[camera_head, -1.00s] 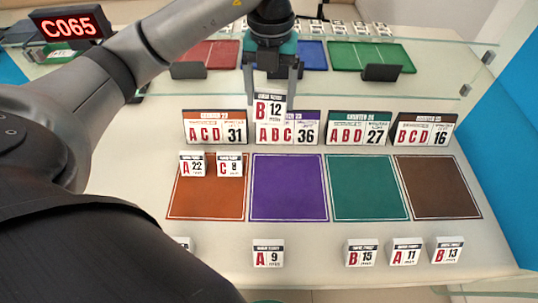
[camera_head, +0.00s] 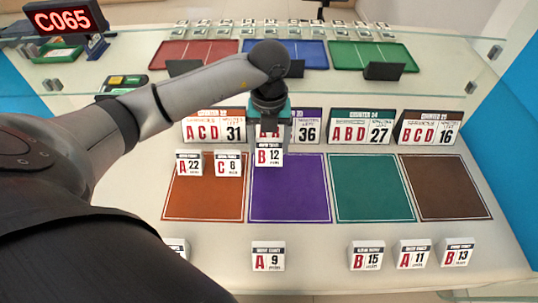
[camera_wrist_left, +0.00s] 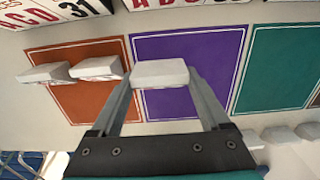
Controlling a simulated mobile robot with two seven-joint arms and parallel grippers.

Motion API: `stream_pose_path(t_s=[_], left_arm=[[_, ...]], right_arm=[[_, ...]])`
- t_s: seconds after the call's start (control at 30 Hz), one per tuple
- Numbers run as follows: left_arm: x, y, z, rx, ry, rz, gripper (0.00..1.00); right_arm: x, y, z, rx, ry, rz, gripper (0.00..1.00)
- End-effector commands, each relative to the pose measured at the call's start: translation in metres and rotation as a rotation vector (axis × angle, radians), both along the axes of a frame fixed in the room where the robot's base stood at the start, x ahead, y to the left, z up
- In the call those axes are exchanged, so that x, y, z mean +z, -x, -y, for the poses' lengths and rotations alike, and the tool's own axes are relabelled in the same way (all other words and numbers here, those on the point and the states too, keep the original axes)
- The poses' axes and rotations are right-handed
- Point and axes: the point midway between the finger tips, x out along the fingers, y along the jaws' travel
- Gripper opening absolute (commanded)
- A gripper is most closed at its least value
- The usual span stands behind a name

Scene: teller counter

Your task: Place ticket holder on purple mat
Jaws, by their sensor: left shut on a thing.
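My left gripper (camera_head: 269,140) is shut on the white ticket holder marked B 12 (camera_head: 268,155). It holds the holder upright over the back left part of the purple mat (camera_head: 290,195). In the left wrist view the holder (camera_wrist_left: 160,74) sits between the two fingers (camera_wrist_left: 162,85), over the purple mat (camera_wrist_left: 215,60). I cannot tell whether its base touches the mat. The gripper hides part of the counter sign with 36 (camera_head: 307,130) behind it. My right gripper is not in view.
Holders A 22 (camera_head: 189,163) and C 8 (camera_head: 228,164) stand on the orange mat (camera_head: 205,200), close on the left. Teal (camera_head: 372,190) and brown (camera_head: 445,190) mats lie to the right. Holders A 9 (camera_head: 268,256), B 15 (camera_head: 367,255), A 11 (camera_head: 412,253) and B 13 (camera_head: 457,252) stand in front.

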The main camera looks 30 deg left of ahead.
Motion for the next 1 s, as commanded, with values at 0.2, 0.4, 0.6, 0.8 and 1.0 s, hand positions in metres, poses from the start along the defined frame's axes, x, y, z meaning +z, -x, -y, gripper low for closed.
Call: stream_pose_path(t_s=[0.2,0.4,0.6,0.8,1.0], left_arm=[[-0.028,0.001,0.000,0.000,0.000,-0.004,0.23],[-0.043,0.000,0.000,0.000,-0.001,0.001,0.23],[-0.042,0.000,0.000,0.000,0.000,0.000,0.23],[-0.045,0.000,0.000,0.000,0.000,0.000,0.91],[-0.045,0.000,0.000,0.000,-0.001,-0.001,1.00]], right_arm=[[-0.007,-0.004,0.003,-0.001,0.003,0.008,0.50],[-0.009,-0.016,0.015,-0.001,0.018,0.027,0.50],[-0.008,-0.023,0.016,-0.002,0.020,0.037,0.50],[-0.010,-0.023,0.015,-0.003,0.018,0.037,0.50],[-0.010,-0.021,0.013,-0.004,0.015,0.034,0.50]])
